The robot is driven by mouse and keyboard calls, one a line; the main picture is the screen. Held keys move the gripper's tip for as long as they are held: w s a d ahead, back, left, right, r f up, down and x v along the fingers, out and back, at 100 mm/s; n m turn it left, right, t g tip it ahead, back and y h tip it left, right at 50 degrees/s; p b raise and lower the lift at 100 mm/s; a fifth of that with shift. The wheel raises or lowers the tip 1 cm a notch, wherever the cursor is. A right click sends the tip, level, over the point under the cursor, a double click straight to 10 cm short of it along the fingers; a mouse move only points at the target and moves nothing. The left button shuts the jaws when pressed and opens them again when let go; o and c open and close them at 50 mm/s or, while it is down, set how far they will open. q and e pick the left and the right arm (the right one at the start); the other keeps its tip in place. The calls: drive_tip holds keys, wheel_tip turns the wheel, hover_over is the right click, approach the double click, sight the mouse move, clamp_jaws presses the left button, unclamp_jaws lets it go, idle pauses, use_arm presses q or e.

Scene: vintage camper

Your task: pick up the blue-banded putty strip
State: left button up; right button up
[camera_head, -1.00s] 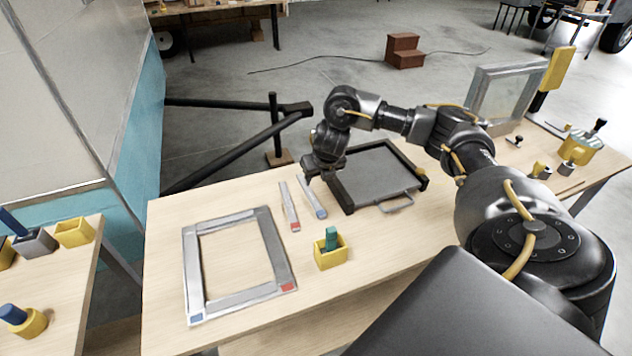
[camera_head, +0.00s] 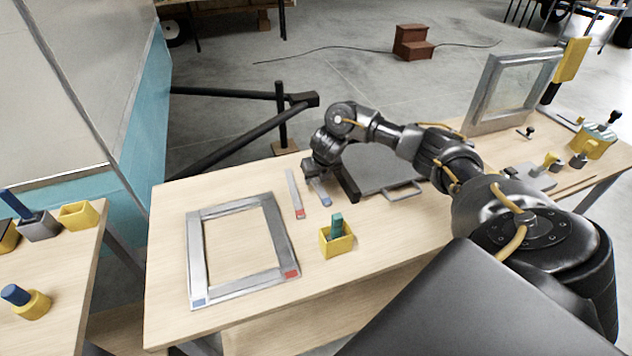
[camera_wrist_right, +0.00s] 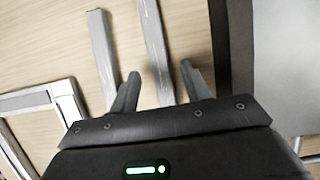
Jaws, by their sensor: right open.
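The blue-banded putty strip (camera_head: 321,193) is a thin grey strip lying on the wooden table beside the grey tray, its blue end toward me. My right gripper (camera_head: 314,173) is over its far part and hides it there. In the right wrist view the open fingers (camera_wrist_right: 159,71) stand one on each side of a grey strip (camera_wrist_right: 153,42), which runs between them. Its blue band is hidden in that view. The gripper's exact height over the table is unclear. My left gripper is not in view.
A red-banded strip (camera_head: 294,192) lies just left, also in the wrist view (camera_wrist_right: 101,48). The black-edged tray (camera_head: 350,183) is close on the right. A metal frame (camera_head: 196,252) and a yellow box (camera_head: 337,243) with a green item are nearer me.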

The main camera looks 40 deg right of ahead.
sight(317, 182)
drive_tip(key=shift+x, duration=0.8)
drive_tip(key=shift+s, duration=0.1)
drive_tip(key=shift+c, duration=0.5)
clamp_jaws()
drive_tip(key=shift+r, duration=0.15)
drive_tip(key=shift+r, duration=0.35)
wheel_tip(317, 182, up, 9)
drive_tip(key=p, duration=0.1)
